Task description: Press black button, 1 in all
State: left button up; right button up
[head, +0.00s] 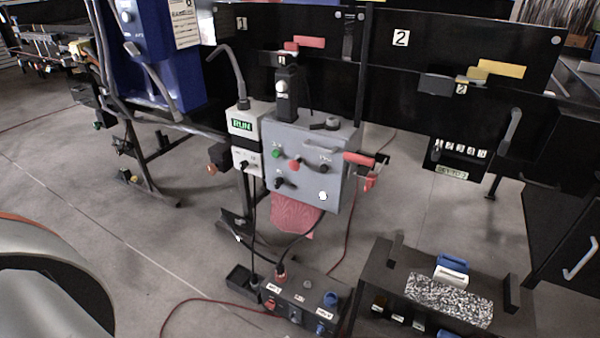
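A grey control box (309,143) hangs in the middle of the view, with its front face turned toward me. On its face are a green button (276,154), a red button (294,164), a black control (323,168) at the right and another black control (281,183) at the lower left. I cannot tell which black one is a push button and which is a knob. A white round part (322,196) sits at the lower right of the face. Neither of my grippers shows in the head view, and nothing touches the controls.
A white module reading RUN (242,125) adjoins the box at left. Black panels numbered 1 and 2 (401,38) stand behind. Below are a small black connector box (300,300) with cables and a dark bench (390,262) with a speckled block. The floor at left is mostly open.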

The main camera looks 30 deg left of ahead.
aim_at(324, 168)
jog(key=i+j, duration=0.15)
jog(key=j, duration=0.25)
jog(key=i+j, duration=0.1)
jog(key=j, duration=0.25)
jog(key=i+j, duration=0.15)
jog(key=j, duration=0.25)
jog(key=i+j, duration=0.1)
jog(key=j, duration=0.3)
jog(key=i+j, duration=0.15)
jog(key=j, duration=0.25)
jog(key=i+j, duration=0.1)
jog(key=j, duration=0.25)
